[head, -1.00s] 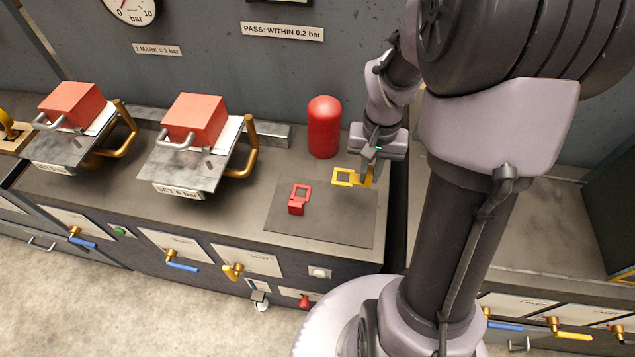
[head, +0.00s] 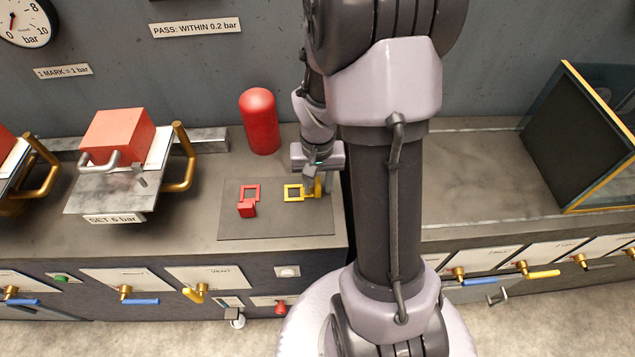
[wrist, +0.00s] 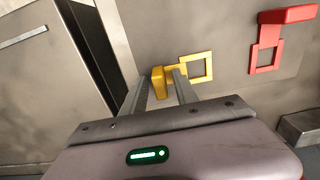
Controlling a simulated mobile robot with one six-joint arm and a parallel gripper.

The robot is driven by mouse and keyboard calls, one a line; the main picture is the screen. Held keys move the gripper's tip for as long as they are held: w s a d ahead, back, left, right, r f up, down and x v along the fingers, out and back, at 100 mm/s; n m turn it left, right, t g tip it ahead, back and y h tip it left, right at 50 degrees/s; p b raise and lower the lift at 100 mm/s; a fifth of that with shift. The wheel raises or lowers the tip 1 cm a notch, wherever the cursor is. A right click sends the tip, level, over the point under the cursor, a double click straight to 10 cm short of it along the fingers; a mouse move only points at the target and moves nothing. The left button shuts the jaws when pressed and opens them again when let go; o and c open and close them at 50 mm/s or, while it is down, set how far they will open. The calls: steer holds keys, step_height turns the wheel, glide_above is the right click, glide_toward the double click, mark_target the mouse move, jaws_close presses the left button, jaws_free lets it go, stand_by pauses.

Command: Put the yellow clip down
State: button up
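The yellow clip (head: 293,193) lies on the dark mat (head: 275,225), its square frame pointing left and its upright block at the right. It also shows in the wrist view (wrist: 200,67). My gripper (head: 312,186) is down over the block end. In the wrist view the two fingers (wrist: 161,82) stand on either side of the yellow block, with a narrow gap seen at the left finger. The fingers look open around it; the right finger partly covers the block, so contact there is hidden.
A red clip (head: 248,200) lies on the mat to the left. A red cylinder (head: 260,122) stands behind the mat. A clamp fixture with a red block (head: 117,135) is further left. A yellow-edged dark panel (head: 580,135) stands at the right; the bench before it is clear.

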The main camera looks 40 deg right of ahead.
steer(key=a+r+t+p, duration=0.1)
steer(key=a+r+p, duration=0.2)
steer(key=r, duration=0.7)
steer(key=a+r+t+p, duration=0.15)
steer(key=a+r, duration=0.25)
steer(key=r, duration=0.6)
steer(key=s+a+r+n+t+y+b, duration=0.1)
steer(key=s+a+r+n+t+y, duration=0.1)
steer(key=s+a+r, duration=0.4)
steer(key=shift+s+a+t+b, duration=0.4)
steer(key=shift+s+a+t, duration=0.25)
steer(key=shift+s+a, duration=1.95)
steer(key=shift+w+a, duration=0.45)
steer(key=shift+o, duration=0.2)
